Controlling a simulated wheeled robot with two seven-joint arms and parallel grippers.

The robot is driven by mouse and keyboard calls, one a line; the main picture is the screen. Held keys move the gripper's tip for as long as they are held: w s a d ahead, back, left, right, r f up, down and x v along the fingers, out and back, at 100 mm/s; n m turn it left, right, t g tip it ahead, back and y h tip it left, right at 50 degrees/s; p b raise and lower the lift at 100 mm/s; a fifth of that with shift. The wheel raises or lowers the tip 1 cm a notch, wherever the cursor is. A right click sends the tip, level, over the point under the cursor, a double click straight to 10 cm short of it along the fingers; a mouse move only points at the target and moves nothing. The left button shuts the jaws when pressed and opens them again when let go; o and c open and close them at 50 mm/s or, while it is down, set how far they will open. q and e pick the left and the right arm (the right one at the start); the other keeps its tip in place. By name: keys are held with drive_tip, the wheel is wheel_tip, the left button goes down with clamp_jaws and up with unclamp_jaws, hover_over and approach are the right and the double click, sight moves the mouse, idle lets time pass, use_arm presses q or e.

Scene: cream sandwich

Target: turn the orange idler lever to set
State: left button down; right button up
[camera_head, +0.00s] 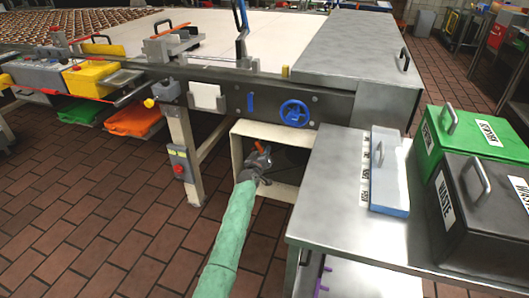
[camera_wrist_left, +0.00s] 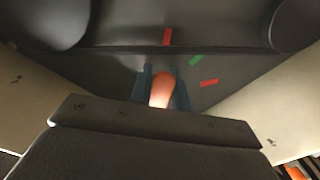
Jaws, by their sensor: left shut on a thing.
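The orange idler lever (camera_head: 259,146) sits inside the open cream housing (camera_head: 236,150) under the conveyor. My left gripper (camera_head: 262,157) reaches into the housing and is shut on the lever. In the left wrist view the lever's rounded orange end (camera_wrist_left: 162,88) shows between the blue-grey fingertips. Beyond it, a dark panel carries a red mark (camera_wrist_left: 167,37), a green mark (camera_wrist_left: 196,60) and another red mark (camera_wrist_left: 209,82). The lever's pivot is hidden. My right gripper is not in view.
A blue handwheel (camera_head: 295,113) is on the conveyor frame above the housing. A steel table (camera_head: 330,190) stands close on the right, with a green bin (camera_head: 472,140) and a black waste bin (camera_head: 470,215).

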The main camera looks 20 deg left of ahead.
use_arm(q)
drive_tip(key=shift+a, duration=0.1)
drive_tip(key=shift+a+f+m+p, duration=0.15)
drive_tip(key=shift+a+m, duration=0.1)
drive_tip(key=shift+m, duration=0.4)
drive_tip(key=shift+a+f+m+p, duration=0.15)
drive_tip(key=shift+a+m, duration=0.1)
drive_tip(key=shift+m, duration=0.4)
drive_tip(key=shift+a+m+p, duration=0.3)
drive_tip(key=shift+a+m, duration=0.05)
drive_tip(key=shift+m, duration=0.45)
drive_tip(key=shift+a+m+p, duration=0.25)
drive_tip(key=shift+a+m, duration=0.05)
drive_tip(key=shift+m, duration=0.5)
drive_tip(key=c, duration=1.3)
unclamp_jaws()
drive_tip(key=shift+s, duration=0.1)
